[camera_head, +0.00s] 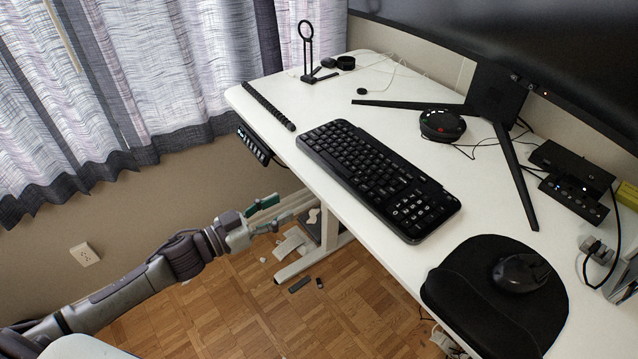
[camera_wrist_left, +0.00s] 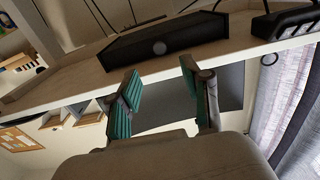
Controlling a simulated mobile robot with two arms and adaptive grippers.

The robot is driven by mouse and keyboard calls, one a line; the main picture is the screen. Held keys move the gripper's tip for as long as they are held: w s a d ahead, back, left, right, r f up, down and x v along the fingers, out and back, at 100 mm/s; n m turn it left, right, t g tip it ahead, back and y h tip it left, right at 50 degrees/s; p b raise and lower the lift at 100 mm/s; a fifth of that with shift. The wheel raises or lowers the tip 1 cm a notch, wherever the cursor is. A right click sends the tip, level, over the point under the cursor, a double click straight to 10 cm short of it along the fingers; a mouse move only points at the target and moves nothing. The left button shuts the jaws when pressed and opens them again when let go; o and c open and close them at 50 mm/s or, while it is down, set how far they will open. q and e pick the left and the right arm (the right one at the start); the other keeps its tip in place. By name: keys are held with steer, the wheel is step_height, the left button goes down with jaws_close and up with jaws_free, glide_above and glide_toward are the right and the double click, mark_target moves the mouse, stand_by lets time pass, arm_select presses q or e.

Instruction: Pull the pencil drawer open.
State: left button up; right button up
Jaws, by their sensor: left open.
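The pencil drawer (camera_wrist_left: 180,38) shows in the left wrist view as a long, dark, low box with a round grey knob (camera_wrist_left: 159,47) on its front. It is under the desk and hidden by the desktop in the head view. My left gripper (camera_head: 277,212) is beside the desk's near edge, lower than the desktop. Its green-padded fingers are open and empty; in the left wrist view the gripper (camera_wrist_left: 160,76) points towards the drawer front, the knob appearing between and beyond the fingertips. Whether they touch the drawer I cannot tell. My right gripper is not in view.
The white desk (camera_head: 290,160) holds a keyboard (camera_head: 380,178), a black mouse pad (camera_head: 470,290) and a monitor stand. A control panel (camera_head: 252,145) hangs under the desk edge. Curtains hang at left.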

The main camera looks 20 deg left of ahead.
arm_select(q)
steer(key=p+x, duration=0.1)
steer(key=x, duration=0.9)
steer(key=shift+w+d+p, duration=0.25)
steer(key=shift+d+p, duration=0.05)
jaws_close()
